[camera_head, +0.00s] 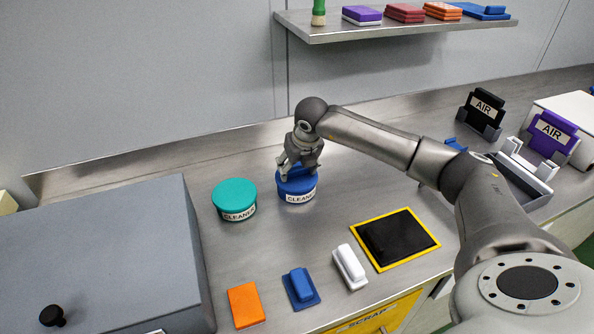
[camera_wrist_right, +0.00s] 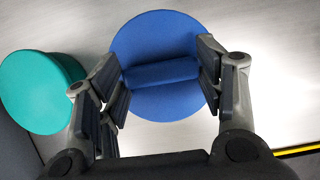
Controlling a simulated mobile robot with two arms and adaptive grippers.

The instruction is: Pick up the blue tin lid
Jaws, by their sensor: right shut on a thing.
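The lid appears seated on the tin. My left gripper is not in view.
A teal-lidded CLEANER tin (camera_head: 234,197) stands close on the left. A grey box (camera_head: 100,250) fills the left. Orange (camera_head: 246,305), blue (camera_head: 300,288) and white (camera_head: 349,267) blocks and a yellow-edged black mat (camera_head: 400,238) lie in front. A shelf (camera_head: 400,27) hangs behind.

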